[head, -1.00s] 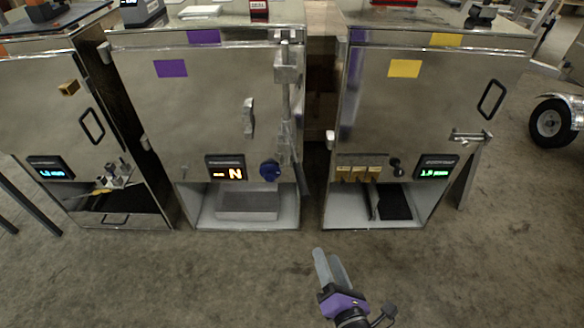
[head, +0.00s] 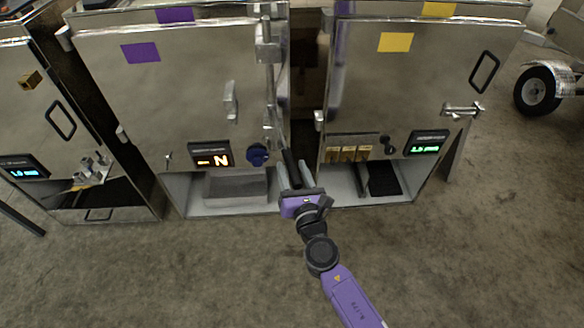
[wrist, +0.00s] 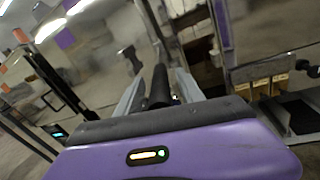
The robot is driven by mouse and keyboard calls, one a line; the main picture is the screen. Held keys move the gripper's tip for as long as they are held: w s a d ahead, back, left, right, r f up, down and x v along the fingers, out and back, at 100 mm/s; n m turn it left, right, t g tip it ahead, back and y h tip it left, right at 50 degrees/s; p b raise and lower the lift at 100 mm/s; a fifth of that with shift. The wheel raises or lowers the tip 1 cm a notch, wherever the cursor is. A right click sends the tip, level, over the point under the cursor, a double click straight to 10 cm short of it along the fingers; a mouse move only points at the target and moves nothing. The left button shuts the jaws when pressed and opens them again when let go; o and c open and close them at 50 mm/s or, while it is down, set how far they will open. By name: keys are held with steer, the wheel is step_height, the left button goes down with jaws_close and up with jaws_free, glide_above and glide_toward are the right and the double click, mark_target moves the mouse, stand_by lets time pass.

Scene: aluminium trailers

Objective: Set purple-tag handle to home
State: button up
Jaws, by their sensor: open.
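The purple-tag cabinet (head: 180,90) is the middle one, with two purple tags (head: 141,52). A metal lever handle (head: 270,88) runs down the right side of its door. A separate small door handle (head: 231,99) sits left of it and also shows in the wrist view (wrist: 130,58). My gripper (head: 292,168) is at the cabinet's lower right corner, fingers pointing up and apart. A dark rod (wrist: 160,86), seemingly the handle's lower grip, lies between the fingers in the wrist view. I cannot tell whether they touch it.
A yellow-tag cabinet (head: 410,90) stands close on the right, another cabinet (head: 50,110) on the left. The floor in front is clear.

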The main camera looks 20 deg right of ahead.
steer(key=shift+w+d, duration=0.1)
steer(key=shift+w, duration=0.2)
jaws_close()
stand_by(1.3)
